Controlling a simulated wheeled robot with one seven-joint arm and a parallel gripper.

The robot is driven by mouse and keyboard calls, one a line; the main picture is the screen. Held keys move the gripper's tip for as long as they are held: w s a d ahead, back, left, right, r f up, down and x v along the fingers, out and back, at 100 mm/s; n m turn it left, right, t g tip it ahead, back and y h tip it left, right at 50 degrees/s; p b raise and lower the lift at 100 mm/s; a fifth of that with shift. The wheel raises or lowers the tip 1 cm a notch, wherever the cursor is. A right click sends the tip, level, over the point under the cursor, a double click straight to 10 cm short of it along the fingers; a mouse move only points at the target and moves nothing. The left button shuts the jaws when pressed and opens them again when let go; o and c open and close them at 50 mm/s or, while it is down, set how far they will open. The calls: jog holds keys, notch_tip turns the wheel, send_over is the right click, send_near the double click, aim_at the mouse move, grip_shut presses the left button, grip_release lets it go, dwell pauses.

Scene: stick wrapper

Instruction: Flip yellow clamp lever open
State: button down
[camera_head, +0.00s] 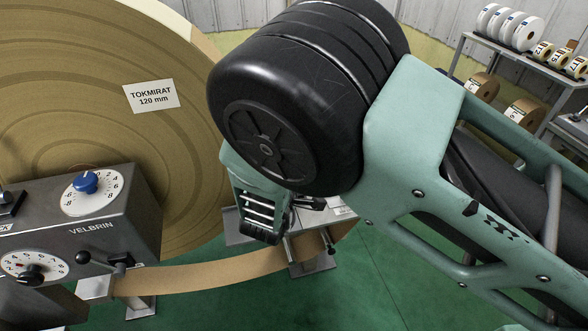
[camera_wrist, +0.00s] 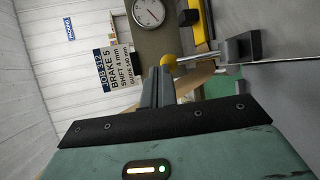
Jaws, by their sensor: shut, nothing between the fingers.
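In the wrist view a round yellow knob (camera_wrist: 168,61) sits on a thin metal rod that runs right toward a dark grey block (camera_wrist: 240,47). A longer yellow bar (camera_wrist: 205,20) with dark parts beside it is at the top; I cannot tell which of these is the clamp lever. My gripper (camera_wrist: 158,78) is shut and empty, its fingertips close by the yellow knob; contact cannot be told. In the head view my gripper (camera_head: 312,203) is mostly hidden by my arm, and no yellow lever shows there.
A large brown roll (camera_head: 60,100) fills the left of the head view. A grey VELBRIN control box (camera_head: 110,215) with dials stands before it. A brown strip (camera_head: 210,275) runs right from it to a stand. Shelves with rolls (camera_head: 510,28) are at right. A job sign (camera_wrist: 113,70) hangs behind.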

jog(key=shift+w+a, duration=0.15)
jog(key=shift+w, duration=0.3)
jog(key=shift+w+r, duration=0.1)
jog(key=shift+r, duration=0.1)
dwell(0.4)
